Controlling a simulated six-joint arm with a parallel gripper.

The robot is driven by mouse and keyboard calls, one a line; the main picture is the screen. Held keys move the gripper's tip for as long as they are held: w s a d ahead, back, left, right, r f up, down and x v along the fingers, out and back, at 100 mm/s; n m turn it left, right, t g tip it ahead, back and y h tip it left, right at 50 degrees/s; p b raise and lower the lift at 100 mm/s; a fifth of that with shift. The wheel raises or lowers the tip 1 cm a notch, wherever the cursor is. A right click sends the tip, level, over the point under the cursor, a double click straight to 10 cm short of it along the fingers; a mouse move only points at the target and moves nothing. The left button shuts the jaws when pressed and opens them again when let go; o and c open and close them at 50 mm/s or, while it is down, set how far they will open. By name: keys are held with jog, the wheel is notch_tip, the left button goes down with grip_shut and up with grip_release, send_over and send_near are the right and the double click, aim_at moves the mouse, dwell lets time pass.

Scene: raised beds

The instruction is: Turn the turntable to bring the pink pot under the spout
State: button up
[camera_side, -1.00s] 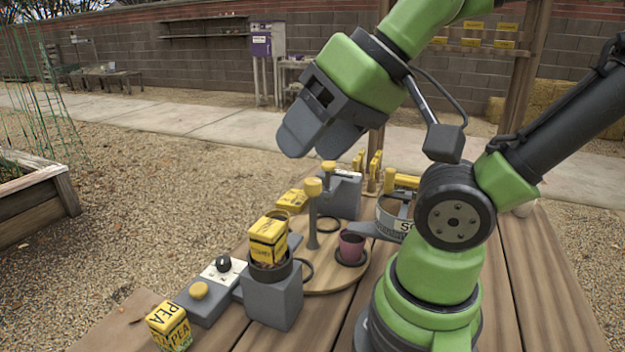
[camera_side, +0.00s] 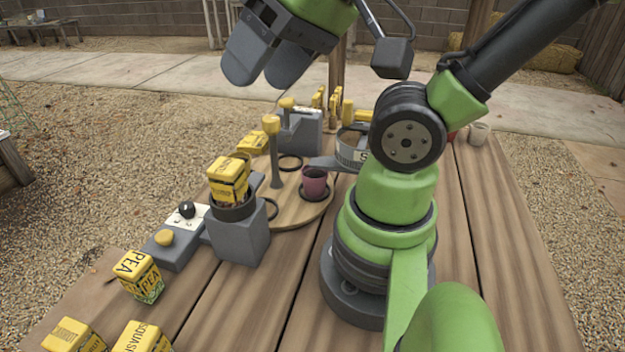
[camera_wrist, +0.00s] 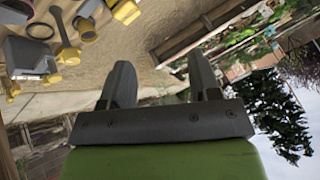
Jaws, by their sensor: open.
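The pink pot (camera_side: 314,181) stands upright in a dark ring on the right side of the round wooden turntable (camera_side: 296,211). A grey post with a yellow knob (camera_side: 273,150) rises from the turntable, left of the pot; it also shows in the wrist view (camera_wrist: 68,50). A grey spout-like arm (camera_side: 328,164) juts left from a labelled round bin (camera_side: 352,148) just behind the pot; whether it overhangs the pot I cannot tell. My gripper (camera_side: 262,78) is open and empty, high above the table, above and behind the post. Its fingers show apart in the wrist view (camera_wrist: 160,82).
A grey holder (camera_side: 238,238) with yellow packets stands at the turntable's front left. Beside it is a control box (camera_side: 178,243) with a yellow button. Yellow seed boxes (camera_side: 140,276) lie at the front left. A grey box (camera_side: 301,134) stands behind.

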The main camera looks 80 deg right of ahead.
jog(key=shift+o, duration=0.6)
jog(key=n+g+h, duration=0.2)
jog(key=n+g, duration=0.5)
send_over(271, 118)
notch_tip(271, 118, down, 6)
jog(key=shift+f, duration=0.2)
jog(key=shift+d+f, duration=0.1)
jog(key=shift+f, duration=0.15)
notch_tip(271, 118, down, 9)
jog(key=shift+f, duration=0.15)
